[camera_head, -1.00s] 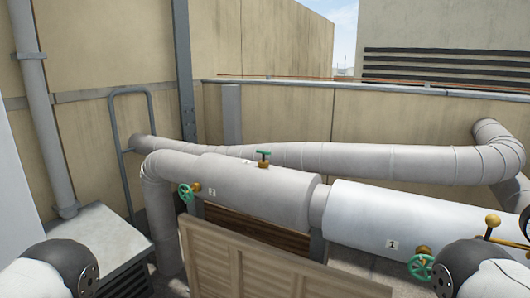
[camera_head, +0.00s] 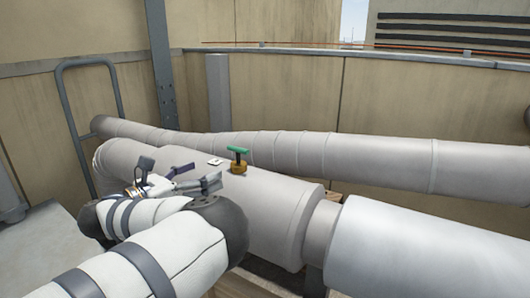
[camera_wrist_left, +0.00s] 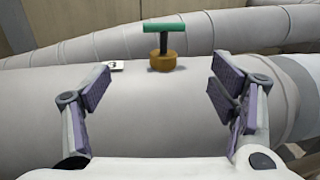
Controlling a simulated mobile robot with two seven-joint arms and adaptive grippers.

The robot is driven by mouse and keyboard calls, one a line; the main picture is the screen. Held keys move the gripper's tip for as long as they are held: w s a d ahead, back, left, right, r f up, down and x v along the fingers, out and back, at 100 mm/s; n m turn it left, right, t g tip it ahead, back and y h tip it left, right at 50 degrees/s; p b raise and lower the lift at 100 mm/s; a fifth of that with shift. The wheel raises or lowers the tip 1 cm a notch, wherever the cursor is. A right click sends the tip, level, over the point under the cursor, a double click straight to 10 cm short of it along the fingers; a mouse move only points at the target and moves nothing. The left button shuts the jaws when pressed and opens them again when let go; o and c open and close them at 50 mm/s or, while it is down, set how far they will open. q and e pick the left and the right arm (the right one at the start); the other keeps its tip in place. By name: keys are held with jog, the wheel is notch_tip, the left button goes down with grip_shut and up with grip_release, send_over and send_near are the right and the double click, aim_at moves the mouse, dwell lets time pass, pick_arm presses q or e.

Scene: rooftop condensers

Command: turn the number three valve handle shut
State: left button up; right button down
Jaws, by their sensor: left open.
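A green T-shaped valve handle (camera_head: 238,150) stands upright on a brass base (camera_head: 238,168) on top of the grey lagged pipe. In the left wrist view the handle (camera_wrist_left: 164,28) is ahead of the jaws, its bar running roughly along the pipe. A small white tag (camera_head: 214,162) lies left of the valve; its number is too small to read surely, also in the wrist view (camera_wrist_left: 115,66). My left gripper (camera_head: 178,173) is open and empty, left of the handle and apart from it. In the wrist view its fingers (camera_wrist_left: 160,88) are spread wide. My right gripper is not in view.
The thick grey pipe (camera_head: 275,207) lies under and beyond my left gripper. A thinner wrapped pipe (camera_head: 340,157) runs behind it. A white pipe section (camera_head: 430,255) is at the right. A grey rail (camera_head: 63,105) stands at the left. Space above the handle is clear.

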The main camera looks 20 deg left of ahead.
aim_at(237, 156)
pick_arm(q)
jog(key=x, duration=1.1)
jog(key=shift+w+d+r, duration=0.25)
jog(key=shift+d+r, duration=0.05)
jog(key=shift+d, duration=0.05)
